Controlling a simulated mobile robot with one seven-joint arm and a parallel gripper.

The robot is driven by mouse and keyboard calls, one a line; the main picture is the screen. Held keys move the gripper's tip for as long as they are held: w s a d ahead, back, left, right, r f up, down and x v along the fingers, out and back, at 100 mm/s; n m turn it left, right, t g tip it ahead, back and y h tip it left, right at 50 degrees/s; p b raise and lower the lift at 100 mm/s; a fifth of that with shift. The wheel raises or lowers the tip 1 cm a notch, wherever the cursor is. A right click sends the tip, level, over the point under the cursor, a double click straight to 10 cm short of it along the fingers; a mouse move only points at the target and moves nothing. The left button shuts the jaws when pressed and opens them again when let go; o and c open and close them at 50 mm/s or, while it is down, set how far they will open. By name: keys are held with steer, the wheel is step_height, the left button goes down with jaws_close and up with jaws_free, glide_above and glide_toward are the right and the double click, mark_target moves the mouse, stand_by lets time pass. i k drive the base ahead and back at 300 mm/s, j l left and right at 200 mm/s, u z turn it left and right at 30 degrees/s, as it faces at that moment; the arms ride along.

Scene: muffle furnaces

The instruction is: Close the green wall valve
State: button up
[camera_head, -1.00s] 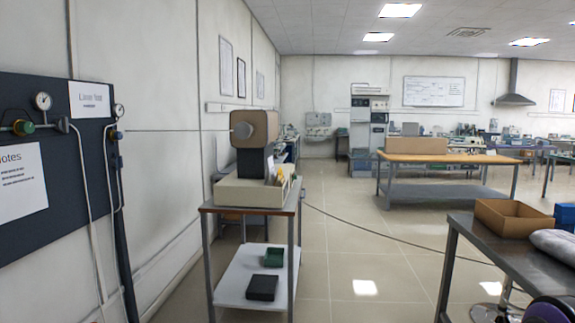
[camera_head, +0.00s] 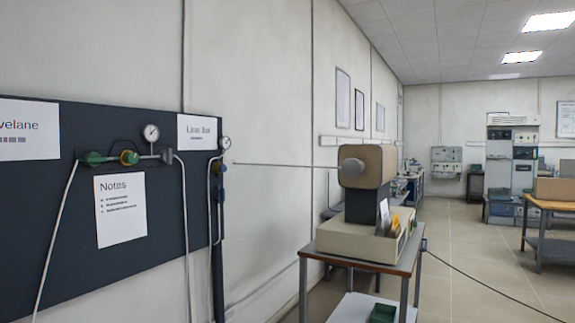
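The dark wall panel (camera_head: 60,215) is at the left of the head view. A green valve knob (camera_head: 93,158) sits on the pipe fitting near the panel's upper middle. Whether the green valve is open or closed cannot be told. My gripper is not in view.
A cart (camera_head: 375,262) with a beige furnace-like unit (camera_head: 366,166) stands right of the panel against the wall. White hoses (camera_head: 187,240) hang down the panel. A wooden-topped bench (camera_head: 557,205) is at the far right.

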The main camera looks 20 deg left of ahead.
mark_target(95, 159)
steer(key=i+u, duration=0.2)
steer(key=u, duration=0.15)
steer(key=i+u, duration=0.2)
steer(key=u, duration=0.2)
steer(key=i+l+u, duration=0.15)
steer(key=u, duration=0.2)
steer(key=i+u, duration=0.2)
steer(key=u, duration=0.15)
steer(key=i+l+u, duration=0.15)
steer(key=u, duration=0.2)
steer(key=i+l+u, duration=0.15)
steer(key=u, duration=0.2)
